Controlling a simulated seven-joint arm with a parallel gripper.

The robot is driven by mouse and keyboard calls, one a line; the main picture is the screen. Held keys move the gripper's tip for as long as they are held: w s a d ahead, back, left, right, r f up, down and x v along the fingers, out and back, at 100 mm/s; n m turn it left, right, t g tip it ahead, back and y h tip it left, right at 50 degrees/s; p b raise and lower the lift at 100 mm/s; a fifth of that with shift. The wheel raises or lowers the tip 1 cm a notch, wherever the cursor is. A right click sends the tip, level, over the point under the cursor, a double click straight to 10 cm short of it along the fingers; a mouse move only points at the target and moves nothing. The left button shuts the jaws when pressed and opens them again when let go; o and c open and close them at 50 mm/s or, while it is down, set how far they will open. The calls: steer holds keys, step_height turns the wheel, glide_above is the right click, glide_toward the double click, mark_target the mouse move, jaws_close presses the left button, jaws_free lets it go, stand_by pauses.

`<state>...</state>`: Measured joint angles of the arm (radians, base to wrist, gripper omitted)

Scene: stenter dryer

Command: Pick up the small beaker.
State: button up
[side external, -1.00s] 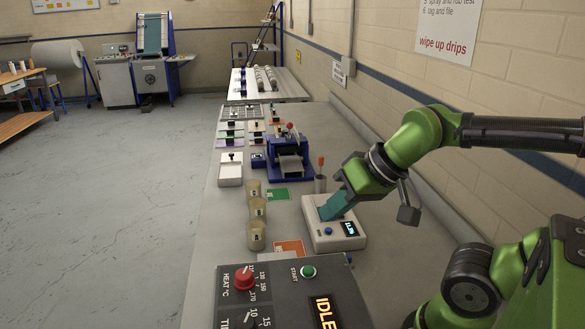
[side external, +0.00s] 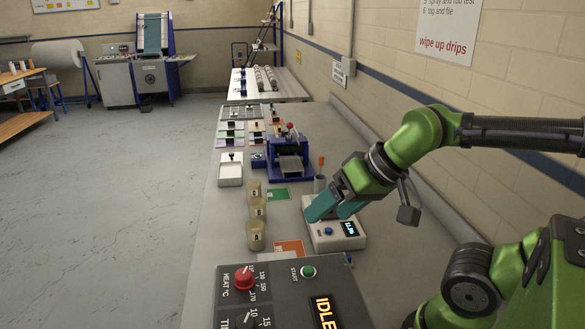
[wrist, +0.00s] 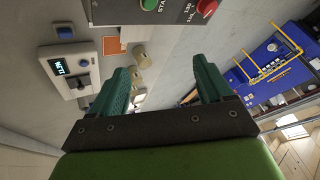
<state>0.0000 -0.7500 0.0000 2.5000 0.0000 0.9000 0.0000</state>
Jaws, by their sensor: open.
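A control box (side external: 285,290) with knobs and an IDLE display stands at the near end. A blue press (side external: 290,160) and a grey holder with an orange-tipped tool (side external: 320,182) stand beyond the scale. Green and orange cards lie beside the cups.

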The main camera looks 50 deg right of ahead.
steer(key=n+g+h, duration=0.2)
steer(key=g+h, duration=0.1)
glide_toward(254, 234)
steer(key=x, duration=0.4)
steer(key=d+x, duration=0.1)
steer(key=x, duration=0.4)
steer(key=w+d+x, duration=0.1)
steer(key=x, duration=0.3)
steer(key=shift+w, duration=0.15)
steer(key=c, duration=1.1)
